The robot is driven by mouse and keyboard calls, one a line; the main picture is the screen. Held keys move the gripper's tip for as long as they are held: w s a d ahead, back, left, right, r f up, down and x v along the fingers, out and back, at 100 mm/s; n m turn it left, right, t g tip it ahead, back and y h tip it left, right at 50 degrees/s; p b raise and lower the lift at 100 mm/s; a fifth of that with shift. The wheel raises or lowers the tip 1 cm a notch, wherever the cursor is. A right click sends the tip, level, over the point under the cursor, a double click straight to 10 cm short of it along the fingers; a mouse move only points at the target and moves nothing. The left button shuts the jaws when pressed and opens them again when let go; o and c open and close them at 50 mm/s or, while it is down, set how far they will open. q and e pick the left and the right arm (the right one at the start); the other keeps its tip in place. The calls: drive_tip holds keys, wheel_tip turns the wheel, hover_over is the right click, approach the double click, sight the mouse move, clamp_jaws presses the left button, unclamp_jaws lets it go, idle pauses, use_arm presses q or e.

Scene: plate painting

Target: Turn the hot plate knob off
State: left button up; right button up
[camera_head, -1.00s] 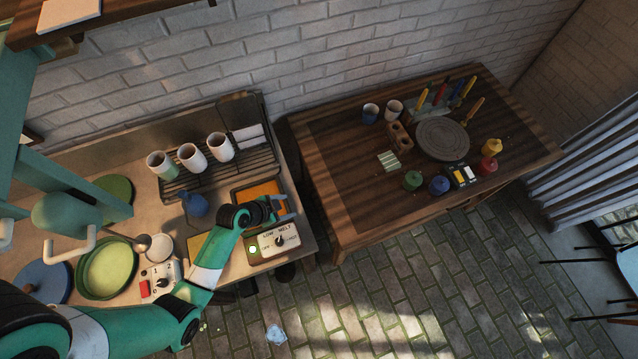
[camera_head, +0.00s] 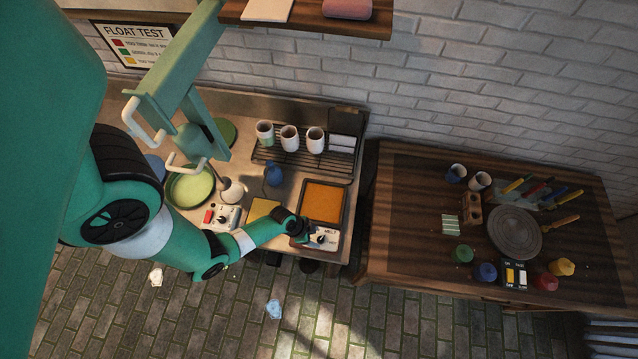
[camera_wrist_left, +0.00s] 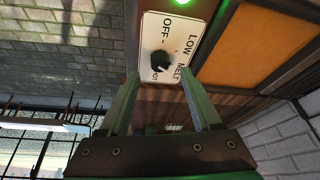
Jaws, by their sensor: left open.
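The hot plate (camera_head: 324,201) has an orange square top and stands at the right end of the metal counter. Its white control panel (camera_wrist_left: 170,30) reads OFF, LOW and MELT, with another label partly hidden by a finger. The black knob (camera_wrist_left: 161,61) is in the middle of that panel. A green light (camera_wrist_left: 180,2) glows at the panel's edge. My left gripper (camera_wrist_left: 159,76) is open, its two fingertips at either side of the knob's near edge; contact cannot be told. In the head view, the left gripper (camera_head: 311,234) covers part of the panel. The knob's exact setting is hard to read.
A second control box (camera_head: 222,216) with a red switch is left of a yellow square (camera_head: 262,209). A blue jug (camera_head: 273,174) and a rack (camera_head: 300,160) with three cups stand behind. A wooden table (camera_head: 400,230) is at the right.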

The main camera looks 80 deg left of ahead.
sight(320, 239)
use_arm(q)
drive_tip(key=b+x, duration=0.1)
drive_tip(key=x, duration=0.3)
drive_tip(key=shift+f, duration=0.1)
clamp_jaws()
